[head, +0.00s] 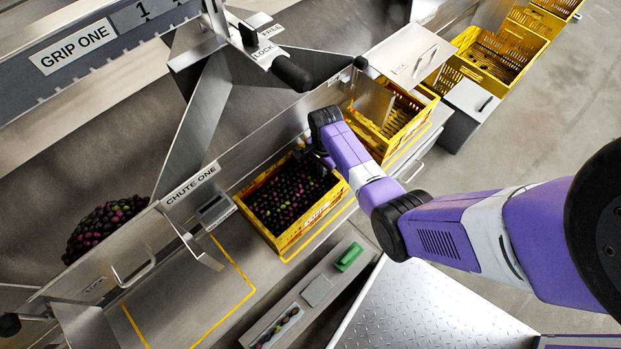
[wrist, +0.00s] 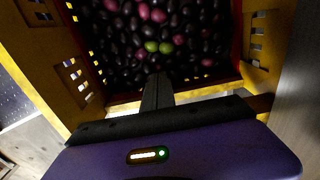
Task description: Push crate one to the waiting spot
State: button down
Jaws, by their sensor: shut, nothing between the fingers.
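A yellow crate (head: 316,219), full of dark purple, black and a few green fruits, stands on the steel shelf beyond chute one. I see no number on it. It also fills much of the wrist view (wrist: 45,48). My gripper (head: 326,163) points down at the crate's far right end. In the wrist view its shut, empty fingers (wrist: 157,92) are close to a crate wall; I cannot tell whether they touch it. A yellow outline (head: 246,295) marks a bare patch of shelf left of the crate. Another yellow line (head: 332,227) runs along the crate's near side. No outline is labelled as the waiting spot.
The chute one panel (head: 190,184) and its steel handle (head: 133,270) stand on the left. Another yellow crate (head: 408,127) is right of my wrist, with more yellow crates (head: 493,60) beyond. A narrow panel with a green block (head: 349,257) lies in front of the shelf.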

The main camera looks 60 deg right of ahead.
jog(key=s+d+b, duration=0.1)
jog(key=d, duration=0.4)
jog(key=s+d+b, duration=0.1)
jog(key=d, duration=0.4)
jog(key=s+d+b, duration=0.1)
jog(key=d+b, duration=0.1)
jog(key=d, duration=0.3)
jog(key=shift+d+f, duration=0.15)
jog(key=shift+d, duration=0.2)
jog(key=shift+s+d, duration=0.15)
jog(key=shift+d, duration=0.2)
jog(key=shift+r, duration=0.25)
